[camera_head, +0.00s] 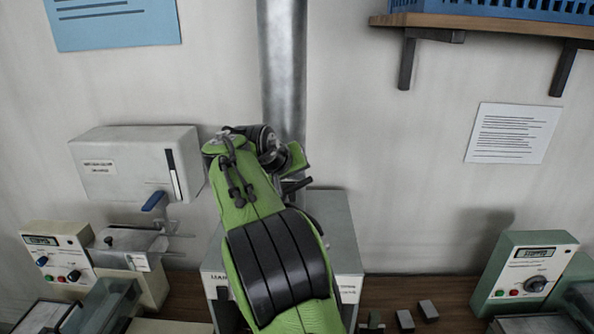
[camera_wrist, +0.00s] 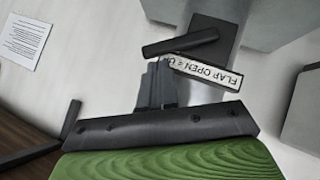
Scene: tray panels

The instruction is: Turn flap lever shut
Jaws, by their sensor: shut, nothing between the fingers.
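The flap lever (camera_wrist: 180,43) is a short black bar in the wrist view, lying slightly tilted across a dark grey mount (camera_wrist: 212,38). A white label (camera_wrist: 207,73) below it reads "FLAP OPEN =" upside down, and its left end is hidden behind my fingers. My gripper (camera_wrist: 158,66) is shut and empty. Its fingertips are just below the lever's left half; I cannot tell whether they touch it. In the head view my green arm hides the gripper. A short dark bar (camera_head: 297,186) shows right of the arm, and I cannot tell whether it is the lever.
A metal duct (camera_head: 283,60) rises behind my arm from a grey box (camera_head: 340,235). A white dispenser (camera_head: 130,160) with a blue-tipped lever hangs left. Instruments stand on the bench at left and at right (camera_head: 525,265). A shelf (camera_head: 480,24) is at upper right.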

